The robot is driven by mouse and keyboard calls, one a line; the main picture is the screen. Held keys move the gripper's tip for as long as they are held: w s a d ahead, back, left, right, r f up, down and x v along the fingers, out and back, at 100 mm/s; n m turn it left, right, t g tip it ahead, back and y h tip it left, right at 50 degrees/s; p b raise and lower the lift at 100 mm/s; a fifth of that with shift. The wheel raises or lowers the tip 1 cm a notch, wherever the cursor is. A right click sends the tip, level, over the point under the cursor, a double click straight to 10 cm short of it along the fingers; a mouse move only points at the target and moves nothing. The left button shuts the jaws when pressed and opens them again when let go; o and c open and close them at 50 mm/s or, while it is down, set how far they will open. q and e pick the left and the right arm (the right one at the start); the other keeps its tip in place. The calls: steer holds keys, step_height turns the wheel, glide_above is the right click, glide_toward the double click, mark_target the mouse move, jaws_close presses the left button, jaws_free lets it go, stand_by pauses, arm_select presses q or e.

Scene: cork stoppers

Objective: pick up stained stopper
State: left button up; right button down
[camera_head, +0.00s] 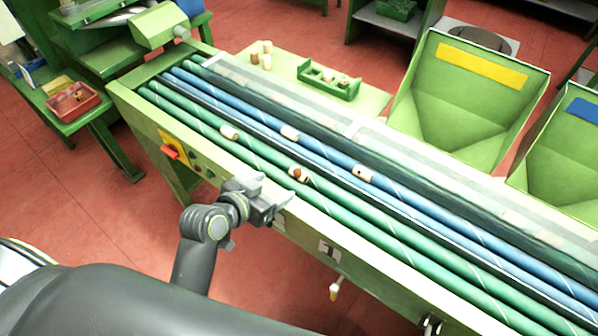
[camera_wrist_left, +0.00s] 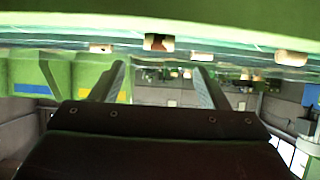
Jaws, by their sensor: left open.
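The stained stopper (camera_head: 299,174), a cork with a dark reddish-brown patch, lies on the green rollers near the front of the roller table. It also shows in the left wrist view (camera_wrist_left: 158,42), above the gap between my fingers. My left gripper (camera_head: 278,193) is open and empty at the table's front rail, just in front of the stained stopper and apart from it. Its two fingers also show in the left wrist view (camera_wrist_left: 160,75). My right gripper is not in view.
Other stoppers lie on the rollers: one on the green pair (camera_head: 229,132), one on the blue (camera_head: 290,133), and a dark-spotted one on the blue (camera_head: 362,174). A clear cover (camera_head: 352,128) runs behind. Green bins (camera_head: 455,125) and a green tray (camera_head: 330,82) stand beyond.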

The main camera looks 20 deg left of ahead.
mark_target(296, 176)
arm_select(q)
steer(key=x, duration=0.5)
steer(key=shift+w, duration=0.1)
steer(key=shift+p+x, duration=0.9)
steer(key=shift+x, duration=1.75)
steer(key=shift+d, duration=0.1)
steer(key=c, duration=1)
